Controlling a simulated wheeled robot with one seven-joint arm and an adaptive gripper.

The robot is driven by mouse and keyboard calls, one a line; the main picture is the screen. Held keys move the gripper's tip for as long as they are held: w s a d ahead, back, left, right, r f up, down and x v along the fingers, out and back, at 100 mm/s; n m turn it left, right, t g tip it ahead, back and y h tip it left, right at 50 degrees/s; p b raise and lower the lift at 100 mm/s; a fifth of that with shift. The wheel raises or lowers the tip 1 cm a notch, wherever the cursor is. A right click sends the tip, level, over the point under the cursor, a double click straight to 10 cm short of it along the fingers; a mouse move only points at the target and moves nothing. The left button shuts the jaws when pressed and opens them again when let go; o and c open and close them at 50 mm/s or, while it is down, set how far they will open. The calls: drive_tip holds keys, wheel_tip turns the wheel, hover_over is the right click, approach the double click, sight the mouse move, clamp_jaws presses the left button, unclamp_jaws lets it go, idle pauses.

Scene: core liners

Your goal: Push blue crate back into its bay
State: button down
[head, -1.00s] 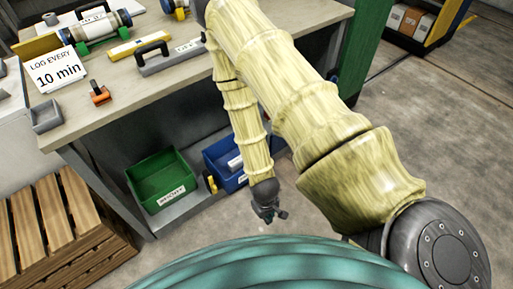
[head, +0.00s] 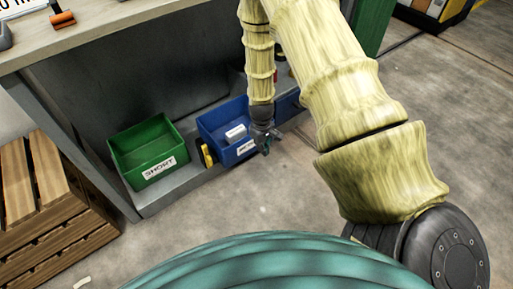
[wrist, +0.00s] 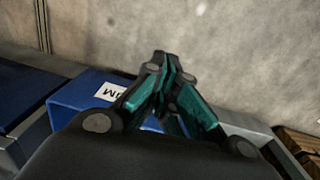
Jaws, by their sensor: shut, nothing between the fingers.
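The blue crate (head: 208,123) stands on the low shelf under the bench, right of the green crate, with a whitish block inside. Its front reaches the shelf's front edge or a little past it. My gripper (head: 266,147) is shut and empty at the crate's front right, partly covering its label and right side. In the wrist view the crate (wrist: 72,97) shows its blue surface and a white label, partly hidden behind my shut fingers (wrist: 160,62). I cannot tell whether the fingertips touch it.
A green crate (head: 120,150) labelled SHORT stands to the left on the grey shelf (head: 170,195). A yellow item (head: 207,155) is between the crates. Another blue surface (head: 287,106) lies right of my arm. A wooden pallet stack (head: 50,190) stands at left. The floor in front is clear.

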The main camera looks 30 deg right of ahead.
drive_tip(key=w+d+f+b, duration=0.2)
drive_tip(key=w+f+b, duration=0.7)
drive_tip(key=f+b, duration=0.3)
drive_tip(key=shift+d+y, duration=0.3)
drive_tip(key=shift+d, duration=0.05)
drive_tip(key=shift+w, duration=0.2)
idle(0.3)
